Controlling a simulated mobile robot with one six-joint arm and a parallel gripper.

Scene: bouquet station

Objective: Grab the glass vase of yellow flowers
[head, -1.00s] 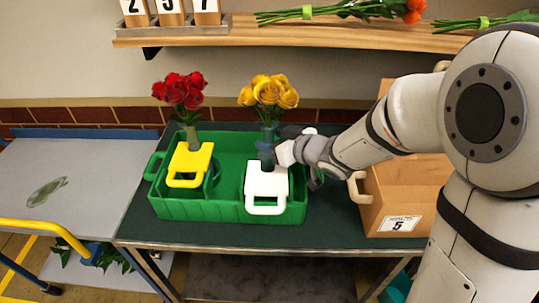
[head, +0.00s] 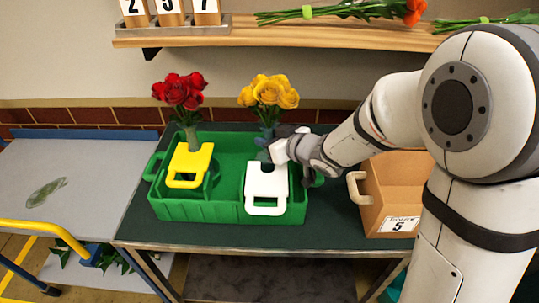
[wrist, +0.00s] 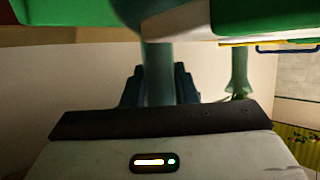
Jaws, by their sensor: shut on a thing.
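The yellow flowers (head: 268,92) stand upright in a glass vase (head: 265,142) at the right end of the green tray (head: 175,208). My gripper (head: 268,150) reaches in from the right and is shut on the vase below the blooms. In the wrist view, the dark fingers (wrist: 160,88) sit on both sides of the pale greenish vase (wrist: 157,65). A white handled piece (head: 266,183) stands in front of the vase and hides its lower part.
Red roses (head: 181,92) in a second vase stand at the tray's left, behind a yellow handled piece (head: 188,166). A brown box (head: 390,195) labelled 5 stands right of the tray. A wooden shelf (head: 330,35) runs above. A grey cart (head: 75,175) is at left.

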